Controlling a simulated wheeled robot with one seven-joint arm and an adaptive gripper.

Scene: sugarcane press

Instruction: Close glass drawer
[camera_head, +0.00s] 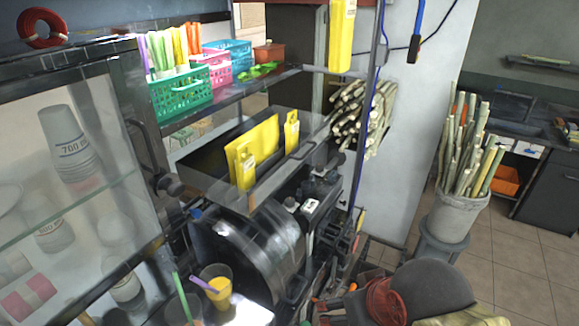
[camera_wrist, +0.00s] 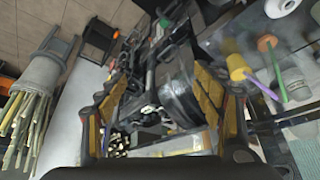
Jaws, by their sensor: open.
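The glass drawer (camera_head: 262,190) is in the middle of the head view, with a clear front and a dark tray behind it. It sticks out from below the shelf, over the metal press, and holds yellow packets (camera_head: 255,150). A pale edge (camera_wrist: 185,146) low in that view may be part of the drawer, but I cannot tell. Contact is also unclear.
The metal press (camera_head: 262,250) stands below the drawer. A glass cabinet with cups (camera_head: 75,145) is at the left. A shelf with baskets (camera_head: 180,92) is above. Two cups, one with yellow juice (camera_head: 217,285), stand at the front. A cane bucket (camera_head: 453,217) is at the right, beside open floor.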

